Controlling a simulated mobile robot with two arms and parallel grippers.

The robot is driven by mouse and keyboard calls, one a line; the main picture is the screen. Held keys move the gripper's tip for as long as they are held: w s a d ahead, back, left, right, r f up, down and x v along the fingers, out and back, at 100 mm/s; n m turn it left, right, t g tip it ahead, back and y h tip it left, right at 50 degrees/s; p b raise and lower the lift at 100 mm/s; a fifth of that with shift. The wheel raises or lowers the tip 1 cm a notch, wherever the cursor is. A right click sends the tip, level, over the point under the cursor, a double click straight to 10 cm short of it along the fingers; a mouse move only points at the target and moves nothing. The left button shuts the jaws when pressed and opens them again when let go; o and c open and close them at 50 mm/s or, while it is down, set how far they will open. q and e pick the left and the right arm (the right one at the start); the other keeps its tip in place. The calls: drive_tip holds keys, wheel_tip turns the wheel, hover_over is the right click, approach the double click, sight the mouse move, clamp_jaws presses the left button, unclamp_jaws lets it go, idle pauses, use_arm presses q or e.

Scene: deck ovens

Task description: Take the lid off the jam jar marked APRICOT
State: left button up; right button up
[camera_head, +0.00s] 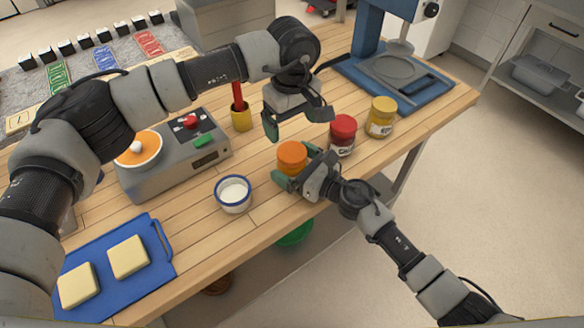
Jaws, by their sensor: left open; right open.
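A jar with an orange lid (291,156) stands near the front edge of the wooden counter; its label is hidden, so I cannot read APRICOT on it. A red-lidded jar (343,130) and a yellow-lidded jar (381,116) stand to its right with lids on; their labels are too small to read. My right gripper (294,170) is open, low at the orange-lidded jar, with its fingers on either side of the body. My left gripper (296,121) is open and empty, above and behind the orange lid, pointing down.
A white bowl with a blue rim (233,208) stands to the left in front. Behind it are a grey scale (170,180) and a yellow cup (241,127) with a red tool. A blue tray (160,285) holds two pale slabs. A blue machine (440,98) stands at back right.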

sight(292, 152)
drive_tip(key=shift+c, duration=0.3)
drive_tip(key=c, duration=1.4)
drive_tip(key=shift+c, duration=1.2)
use_arm(q)
drive_tip(key=m, duration=0.6)
drive_tip(key=shift+r, duration=0.1)
drive_tip(key=m, duration=0.4)
drive_tip(key=shift+r, duration=0.1)
drive_tip(key=m, duration=0.3)
drive_tip(key=shift+m, duration=0.3)
drive_tip(key=shift+f, duration=3.95)
